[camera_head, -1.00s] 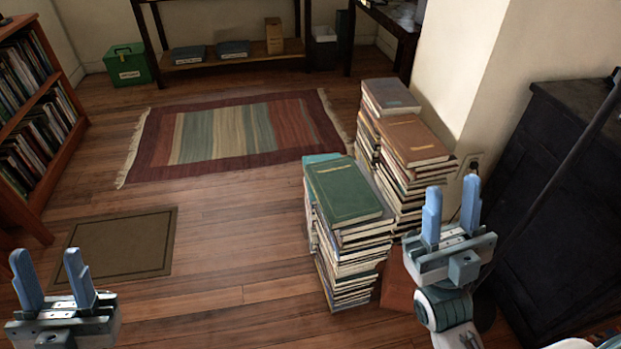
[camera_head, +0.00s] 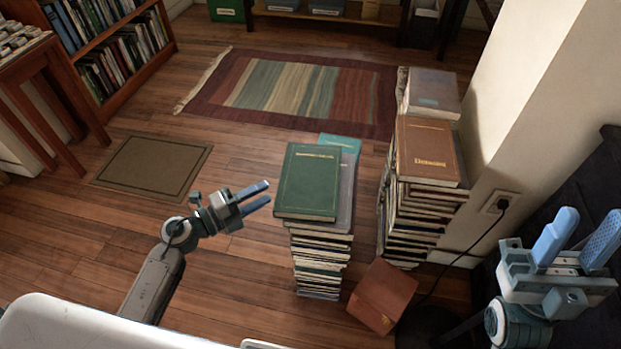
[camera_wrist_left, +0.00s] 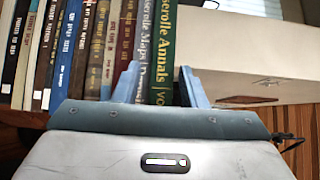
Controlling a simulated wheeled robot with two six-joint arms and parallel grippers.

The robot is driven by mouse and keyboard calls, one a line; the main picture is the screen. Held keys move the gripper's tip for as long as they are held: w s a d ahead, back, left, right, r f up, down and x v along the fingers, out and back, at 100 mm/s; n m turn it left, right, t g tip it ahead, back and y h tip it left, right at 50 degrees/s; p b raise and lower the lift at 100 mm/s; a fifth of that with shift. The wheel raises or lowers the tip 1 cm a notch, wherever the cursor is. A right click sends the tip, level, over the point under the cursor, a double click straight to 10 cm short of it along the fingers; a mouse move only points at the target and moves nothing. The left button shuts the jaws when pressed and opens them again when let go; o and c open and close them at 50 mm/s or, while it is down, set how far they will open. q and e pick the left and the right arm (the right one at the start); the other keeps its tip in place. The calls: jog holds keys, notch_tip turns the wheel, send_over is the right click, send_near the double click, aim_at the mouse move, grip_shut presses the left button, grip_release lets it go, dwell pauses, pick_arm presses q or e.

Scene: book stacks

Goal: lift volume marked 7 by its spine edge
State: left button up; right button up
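The nearer book stack has a green volume (camera_head: 308,182) on top, with gold lettering on its cover. In the left wrist view the stack appears sideways; the green spine (camera_wrist_left: 164,50) reads "...serolle Annals | vo", and my gripper hides the rest. No 7 is legible. My right gripper (camera_head: 594,214) is open and empty at the far right.
A second stack topped by a brown book (camera_head: 427,152) stands behind right, near the wall outlet (camera_head: 502,203). A reddish-brown case or book (camera_head: 382,296) lies by the near stack's foot. A striped rug (camera_head: 300,92) and doormat (camera_head: 152,165) lie on open floor.

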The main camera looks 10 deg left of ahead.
aim_at(283, 183)
pick_arm(q)
jog(key=x, duration=0.6)
jog(key=shift+w+d+r+b, duration=0.1)
jog(key=shift+d+r+b, duration=0.05)
jog(key=shift+d+b, duration=0.15)
jog(key=shift+r, duration=0.1)
grip_shut()
